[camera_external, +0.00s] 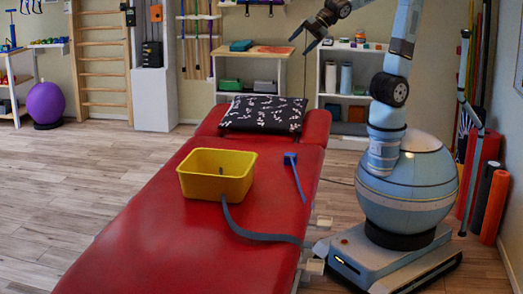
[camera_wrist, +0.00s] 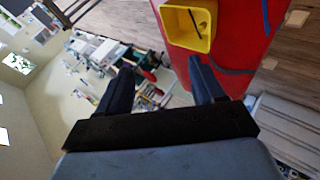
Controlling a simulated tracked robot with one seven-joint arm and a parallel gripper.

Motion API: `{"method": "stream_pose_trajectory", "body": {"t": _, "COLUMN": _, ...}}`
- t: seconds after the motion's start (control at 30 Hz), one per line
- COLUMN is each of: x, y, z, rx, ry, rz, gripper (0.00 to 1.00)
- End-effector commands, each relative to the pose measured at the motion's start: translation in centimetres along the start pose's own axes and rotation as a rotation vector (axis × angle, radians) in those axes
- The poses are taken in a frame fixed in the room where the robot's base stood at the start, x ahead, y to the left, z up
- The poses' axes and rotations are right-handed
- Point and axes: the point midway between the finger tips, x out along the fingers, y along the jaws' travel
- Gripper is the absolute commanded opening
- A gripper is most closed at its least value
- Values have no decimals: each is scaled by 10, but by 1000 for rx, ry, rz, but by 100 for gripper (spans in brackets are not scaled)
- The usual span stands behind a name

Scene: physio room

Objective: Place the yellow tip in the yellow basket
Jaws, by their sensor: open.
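The yellow basket (camera_external: 213,188) stands on the red treatment table (camera_external: 190,250), left of its middle. It also shows at the top of the wrist view (camera_wrist: 178,38), with a dark thin thing inside it. I cannot make out a yellow tip in either view. A blue tool with a thin handle (camera_external: 296,174) lies on the table right of the basket. My gripper (camera_external: 302,41) is open and empty, raised high beyond the far end of the table. Its two dark fingers (camera_wrist: 160,66) are spread apart in the wrist view, well away from the basket.
A dark strap (camera_external: 258,236) runs from the basket to the table's right edge. A black-and-white patterned pillow (camera_external: 265,113) lies at the table's far end. Shelves (camera_external: 350,88) stand against the back wall. The near part of the table is clear.

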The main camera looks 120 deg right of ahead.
Motion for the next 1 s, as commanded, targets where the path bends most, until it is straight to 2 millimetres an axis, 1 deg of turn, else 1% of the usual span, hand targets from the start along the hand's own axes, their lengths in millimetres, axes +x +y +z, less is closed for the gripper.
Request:
{"method": "stream_pose_trajectory", "body": {"t": 0.03, "x": -15, "y": -13, "z": 7, "rx": 79, "ry": -7, "rz": -21, "gripper": 68}}
{"method": "stream_pose_trajectory", "body": {"t": 0.17, "x": -46, "y": -48, "z": 25, "rx": 290, "ry": -39, "rz": -94, "gripper": 68}}
{"method": "stream_pose_trajectory", "body": {"t": 0.3, "x": -77, "y": -91, "z": 43, "rx": 505, "ry": -79, "rz": -179, "gripper": 68}}
{"method": "stream_pose_trajectory", "body": {"t": 0.4, "x": -96, "y": -119, "z": 54, "rx": 636, "ry": -109, "rz": -236, "gripper": 68}}
{"method": "stream_pose_trajectory", "body": {"t": 0.5, "x": -110, "y": -142, "z": 62, "rx": 735, "ry": -138, "rz": -284, "gripper": 68}}
{"method": "stream_pose_trajectory", "body": {"t": 0.6, "x": -119, "y": -157, "z": 67, "rx": 798, "ry": -157, "rz": -315, "gripper": 68}}
{"method": "stream_pose_trajectory", "body": {"t": 0.7, "x": -123, "y": -165, "z": 69, "rx": 829, "ry": -169, "rz": -332, "gripper": 68}}
{"method": "stream_pose_trajectory", "body": {"t": 1.0, "x": -124, "y": -166, "z": 70, "rx": 837, "ry": -172, "rz": -336, "gripper": 68}}
